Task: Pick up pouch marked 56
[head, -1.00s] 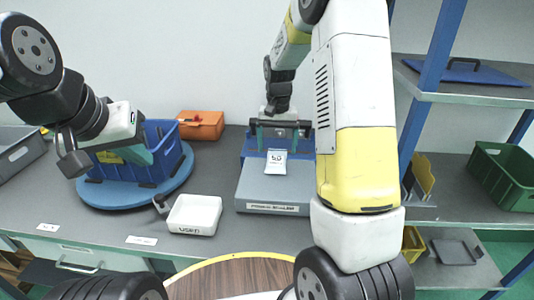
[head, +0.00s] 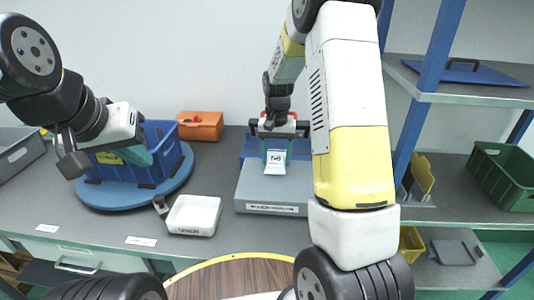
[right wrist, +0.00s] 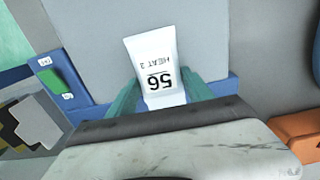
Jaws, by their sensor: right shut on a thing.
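The pouch marked 56 (head: 275,162) is a small white packet.
A white tray (head: 194,213) stands left of the stand. A blue crate (head: 161,150) sits on a round blue turntable (head: 118,201). An orange box (head: 207,127) is at the back. Shelves with a green crate (head: 505,180) stand at the right.

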